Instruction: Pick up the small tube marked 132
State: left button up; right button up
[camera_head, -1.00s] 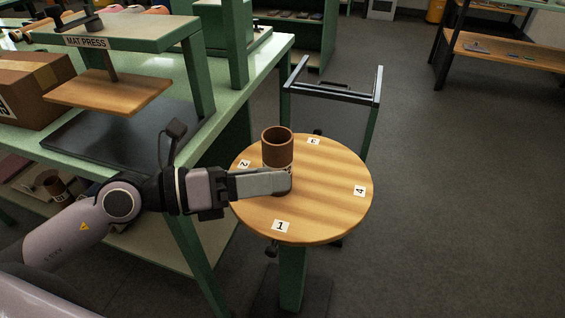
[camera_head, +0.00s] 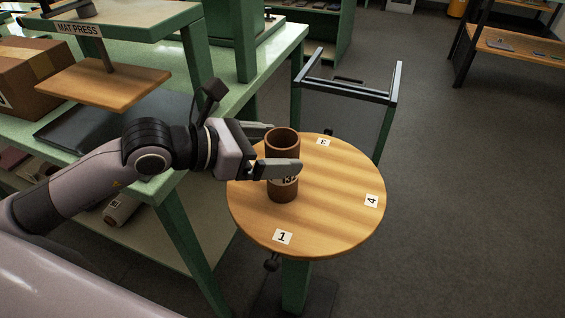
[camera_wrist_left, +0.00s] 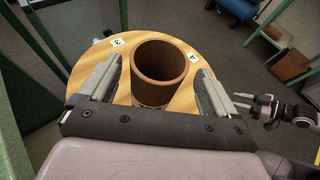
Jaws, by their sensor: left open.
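The small brown tube (camera_head: 283,193) stands upright on a round wooden table. Its white label is partly covered by a finger, and only "13" can be read. My left gripper (camera_head: 285,147) is open, with one finger on the near side of the tube and one on the far side. In the left wrist view the open tube (camera_wrist_left: 160,62) stands between the two spread fingers. I cannot tell whether either finger touches it. My right gripper (camera_wrist_left: 258,103) appears small at the right of the wrist view, and its jaw state is unclear.
The round table (camera_head: 335,205) carries number cards 1, 3 and 4 in view. The green bench with the mat press (camera_head: 103,85) and a cardboard box (camera_head: 30,75) stands left. A black-topped frame (camera_head: 350,88) is behind the table.

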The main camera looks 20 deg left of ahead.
aim_at(291, 145)
pick_arm(q)
jog(key=shift+x, duration=1.95)
jog(key=shift+w+a+r, duration=0.1)
jog(key=shift+w+r, duration=0.05)
jog(key=shift+r, duration=0.05)
jog(key=shift+c, duration=0.3)
jog(key=c, duration=1)
jog(key=shift+r, duration=0.1)
